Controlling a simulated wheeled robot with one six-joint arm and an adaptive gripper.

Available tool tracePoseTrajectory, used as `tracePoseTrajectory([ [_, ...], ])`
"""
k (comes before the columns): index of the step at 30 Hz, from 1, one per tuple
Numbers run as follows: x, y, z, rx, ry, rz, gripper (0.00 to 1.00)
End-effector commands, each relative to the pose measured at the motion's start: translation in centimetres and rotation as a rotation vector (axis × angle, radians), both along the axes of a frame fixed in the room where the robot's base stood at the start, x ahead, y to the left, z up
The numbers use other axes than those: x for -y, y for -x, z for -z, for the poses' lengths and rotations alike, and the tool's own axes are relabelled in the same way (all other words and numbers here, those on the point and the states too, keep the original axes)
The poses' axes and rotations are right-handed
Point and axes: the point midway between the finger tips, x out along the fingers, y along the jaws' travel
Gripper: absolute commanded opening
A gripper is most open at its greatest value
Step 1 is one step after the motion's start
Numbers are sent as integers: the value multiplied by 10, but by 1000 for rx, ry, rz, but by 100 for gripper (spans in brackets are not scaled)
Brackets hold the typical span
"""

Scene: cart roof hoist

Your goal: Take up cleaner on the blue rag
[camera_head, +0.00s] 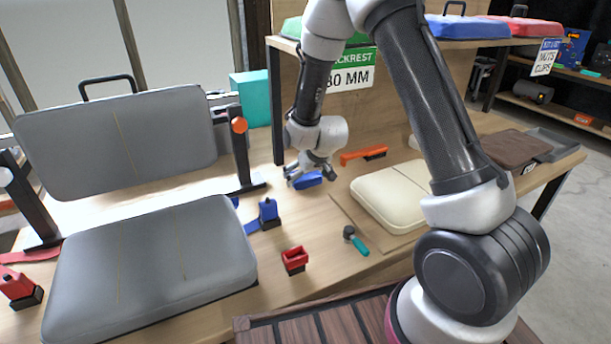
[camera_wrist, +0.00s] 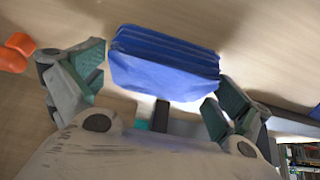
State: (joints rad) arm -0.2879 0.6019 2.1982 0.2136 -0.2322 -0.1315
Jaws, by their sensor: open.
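The blue rag (camera_wrist: 165,62), a folded blue cloth, lies on the wooden bench top between my open fingers in the wrist view. It also shows in the head view as a small blue patch (camera_head: 308,181) beneath my gripper. My gripper (camera_head: 312,175) points down over the rag; its fingers (camera_wrist: 160,78) stand apart at either side of it. I cannot tell whether the fingers touch the cloth. I cannot make out any cleaner on the bench or on the rag.
An orange-handled brush (camera_head: 362,155) lies right of my gripper, near a cream pad (camera_head: 390,196). A teal-handled tool (camera_head: 356,241), a red holder (camera_head: 295,260) and a blue clamp (camera_head: 267,214) are nearer. Grey seat cushions (camera_head: 150,265) fill the left. A shelf post (camera_head: 277,105) stands behind.

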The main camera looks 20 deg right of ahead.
Motion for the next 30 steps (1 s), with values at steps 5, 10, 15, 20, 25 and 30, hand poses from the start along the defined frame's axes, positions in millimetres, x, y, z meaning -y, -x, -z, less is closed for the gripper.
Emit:
tracePoseTrajectory([
  [5,0,0,0,0,-1,1,96],
  [10,0,0,0,0,-1,1,66],
  [15,0,0,0,0,-1,1,65],
  [20,0,0,-1,0,-1,1,65],
  [25,2,8,-10,2,0,0,65],
  [30,7,33,-26,1,-1,1,65],
])
